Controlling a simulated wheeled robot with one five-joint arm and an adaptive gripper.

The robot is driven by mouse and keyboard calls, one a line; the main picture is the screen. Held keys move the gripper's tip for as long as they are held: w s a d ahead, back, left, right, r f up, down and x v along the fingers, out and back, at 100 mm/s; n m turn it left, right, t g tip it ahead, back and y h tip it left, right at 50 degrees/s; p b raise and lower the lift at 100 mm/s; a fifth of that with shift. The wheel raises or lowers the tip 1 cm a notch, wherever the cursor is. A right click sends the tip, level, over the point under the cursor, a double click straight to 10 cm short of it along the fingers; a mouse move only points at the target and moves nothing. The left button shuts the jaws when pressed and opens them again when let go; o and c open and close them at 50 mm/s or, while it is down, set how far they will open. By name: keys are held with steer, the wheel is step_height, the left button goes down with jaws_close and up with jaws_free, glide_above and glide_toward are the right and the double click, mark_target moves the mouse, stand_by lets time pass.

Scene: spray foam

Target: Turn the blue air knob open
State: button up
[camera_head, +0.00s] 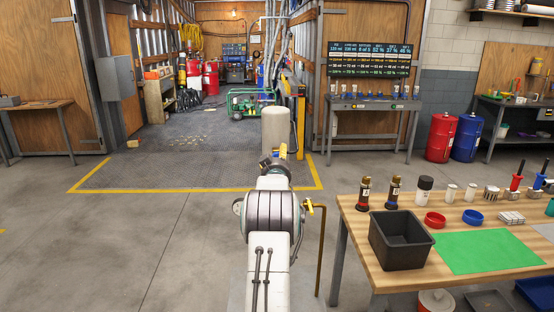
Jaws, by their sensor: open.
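I cannot make out a blue air knob with certainty. Several small blue-topped fittings stand on the back bench (375,104) under a display board, too small to tell apart. My arm reaches forward from the bottom centre, and my gripper (280,152) is at its far end, open, small and partly hidden by the arm's own links.
A wooden workbench (460,282) at right carries a black bin (400,240), a green mat (472,251), bottles and caps. Red (441,138) and blue (466,138) drums stand at the back right. A yellow-edged grated bay with hoses and a green machine (248,103) lies ahead. The left floor is clear.

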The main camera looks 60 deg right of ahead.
steer(key=c, duration=1.2)
steer(key=b, duration=0.1)
steer(key=n+b, duration=0.1)
steer(key=b, duration=0.1)
steer(key=shift+a+f+n, duration=0.1)
steer(key=shift+f+n, duration=0.2)
steer(key=n+b, duration=0.2)
steer(key=b, duration=0.1)
steer(key=shift+r, duration=0.1)
steer(key=shift+r+n+b, duration=0.2)
steer(key=shift+n+b, duration=0.25)
steer(key=shift+n, duration=0.15)
steer(key=o, duration=1.2)
